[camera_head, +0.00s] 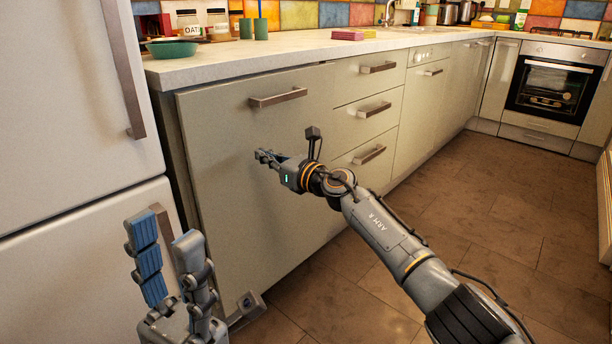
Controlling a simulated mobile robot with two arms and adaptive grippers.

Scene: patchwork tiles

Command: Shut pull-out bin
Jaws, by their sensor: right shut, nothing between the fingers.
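The pull-out bin has a tall plain grey-green front (235,215) with a bar handle (277,97) near its top, under the left end of the counter. A darker strip shows along its left edge; I cannot tell whether the front is fully flush. The inside of the bin is hidden. My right gripper (262,156) is shut and empty, with its fingertips at or very near the middle of this front, below the handle. My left gripper (166,233) is open and empty, pointing up at the lower left, in front of the fridge and the front's left edge.
A white fridge (60,100) stands at the left. Drawers (368,85) adjoin the bin front on the right. The counter (300,50) holds a green bowl (172,49), jars and cups. An oven (553,85) stands at the back right. The brown tiled floor (500,210) is clear.

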